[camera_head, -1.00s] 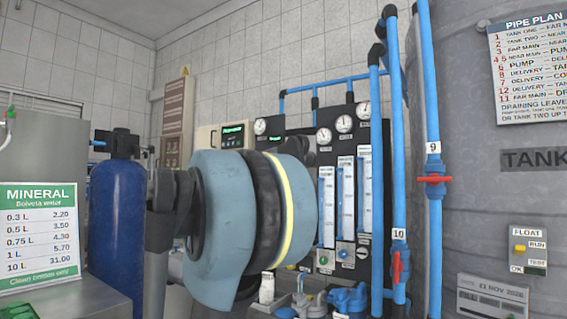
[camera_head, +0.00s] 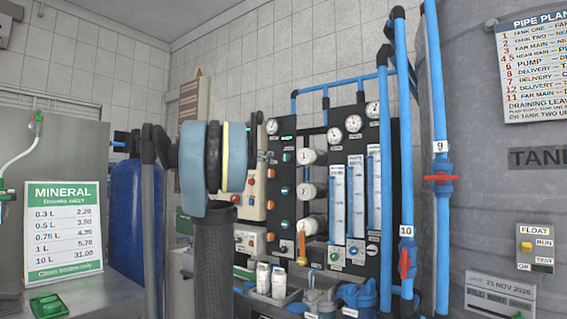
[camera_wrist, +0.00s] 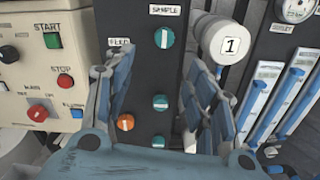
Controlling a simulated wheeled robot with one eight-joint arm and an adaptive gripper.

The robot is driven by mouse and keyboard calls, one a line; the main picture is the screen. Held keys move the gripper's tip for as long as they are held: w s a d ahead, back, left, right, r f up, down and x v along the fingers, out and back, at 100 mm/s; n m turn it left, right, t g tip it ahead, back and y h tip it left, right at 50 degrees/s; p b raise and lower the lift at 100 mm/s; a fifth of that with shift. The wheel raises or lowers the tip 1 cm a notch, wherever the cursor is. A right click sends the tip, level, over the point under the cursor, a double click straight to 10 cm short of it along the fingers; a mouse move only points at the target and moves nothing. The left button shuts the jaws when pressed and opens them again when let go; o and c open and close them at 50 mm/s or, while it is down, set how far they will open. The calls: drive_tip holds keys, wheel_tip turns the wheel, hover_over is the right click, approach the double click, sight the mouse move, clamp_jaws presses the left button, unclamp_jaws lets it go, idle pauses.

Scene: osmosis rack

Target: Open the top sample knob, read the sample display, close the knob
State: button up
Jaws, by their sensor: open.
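In the wrist view a black panel carries the SAMPLE label (camera_wrist: 165,10). Right below it is the top sample knob (camera_wrist: 164,37), teal with a white mark that looks upright. Two more teal knobs (camera_wrist: 160,102) lie lower in the same column. My gripper (camera_wrist: 160,75) is open and empty, its two fingers on either side of this column, apart from the top knob. In the head view the knob panel (camera_head: 281,205) stands right of my arm, which hides the gripper. A small green-lit strip (camera_head: 287,139) shows near the panel's top, too small to read.
An orange knob (camera_wrist: 125,122) sits beside the left finger. A white cylinder marked 1 (camera_wrist: 229,45) juts out close to the right finger. A cream control box (camera_wrist: 45,60) with START and STOP buttons is at left. White bottles (camera_head: 263,278) stand below the panel.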

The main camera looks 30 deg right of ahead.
sight(284, 158)
drive_tip(key=x, duration=1.5)
drive_tip(key=shift+s, duration=0.2)
